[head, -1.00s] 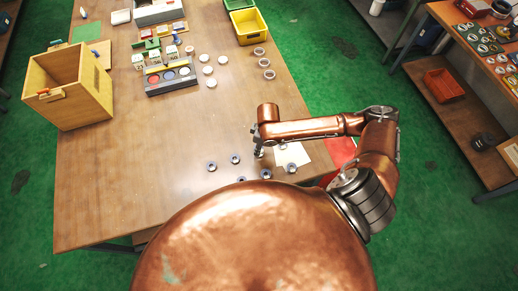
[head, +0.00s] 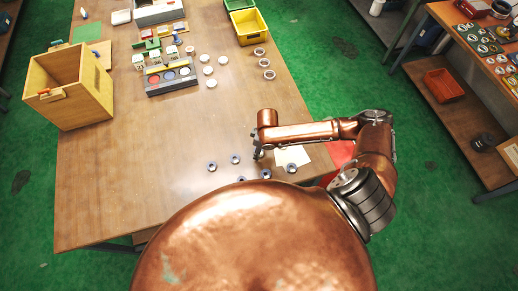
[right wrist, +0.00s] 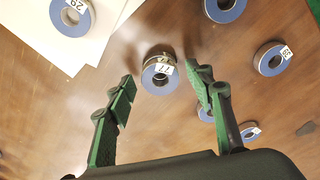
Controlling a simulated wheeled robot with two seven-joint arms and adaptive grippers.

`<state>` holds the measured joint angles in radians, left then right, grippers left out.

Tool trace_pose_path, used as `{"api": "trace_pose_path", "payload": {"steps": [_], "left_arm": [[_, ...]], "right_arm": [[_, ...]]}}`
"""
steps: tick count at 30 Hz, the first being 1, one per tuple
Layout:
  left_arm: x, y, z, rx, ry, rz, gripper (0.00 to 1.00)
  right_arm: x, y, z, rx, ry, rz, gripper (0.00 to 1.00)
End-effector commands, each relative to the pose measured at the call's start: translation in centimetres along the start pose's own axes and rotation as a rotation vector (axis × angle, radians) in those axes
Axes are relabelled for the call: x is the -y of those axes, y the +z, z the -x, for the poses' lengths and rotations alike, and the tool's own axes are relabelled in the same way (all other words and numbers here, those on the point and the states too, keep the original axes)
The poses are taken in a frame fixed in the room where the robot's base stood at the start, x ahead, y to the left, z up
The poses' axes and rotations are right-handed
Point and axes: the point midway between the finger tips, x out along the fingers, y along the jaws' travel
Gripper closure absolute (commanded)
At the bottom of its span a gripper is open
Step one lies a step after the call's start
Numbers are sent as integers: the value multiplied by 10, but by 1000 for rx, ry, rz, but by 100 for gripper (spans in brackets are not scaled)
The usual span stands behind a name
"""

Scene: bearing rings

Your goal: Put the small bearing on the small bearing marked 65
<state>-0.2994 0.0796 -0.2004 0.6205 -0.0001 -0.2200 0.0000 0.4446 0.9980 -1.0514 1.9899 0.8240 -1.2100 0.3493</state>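In the right wrist view, a small bearing (right wrist: 160,76) with a blue face and a tag that seems to read 77 lies between my right fingers. A second ring edge shows just behind it, perhaps a bearing under it. My right gripper (right wrist: 163,92) is open, with a gap on both sides of this bearing. In the head view the right gripper (head: 258,154) is low over the table's near right part. More small bearings (head: 212,166) lie around it. No tag reading 65 is legible. My left gripper is not in view.
A bearing tagged 20 (right wrist: 70,15) lies on white sheets (right wrist: 105,15). Other bearings (right wrist: 272,58) lie close to the right finger. The table's left middle is clear.

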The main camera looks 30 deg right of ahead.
Motion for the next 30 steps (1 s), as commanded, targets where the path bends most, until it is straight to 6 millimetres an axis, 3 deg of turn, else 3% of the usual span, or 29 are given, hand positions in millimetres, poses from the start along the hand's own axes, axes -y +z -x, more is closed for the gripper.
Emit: {"api": "trace_pose_path", "payload": {"steps": [11, 24, 30], "left_arm": [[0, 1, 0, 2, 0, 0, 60], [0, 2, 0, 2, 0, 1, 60], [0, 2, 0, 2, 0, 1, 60]], "right_arm": [[0, 0, 7, -1, 0, 0, 50], [-1, -1, 91, -2, 2, 1, 50], [-1, 0, 116, 0, 1, -1, 50]]}}
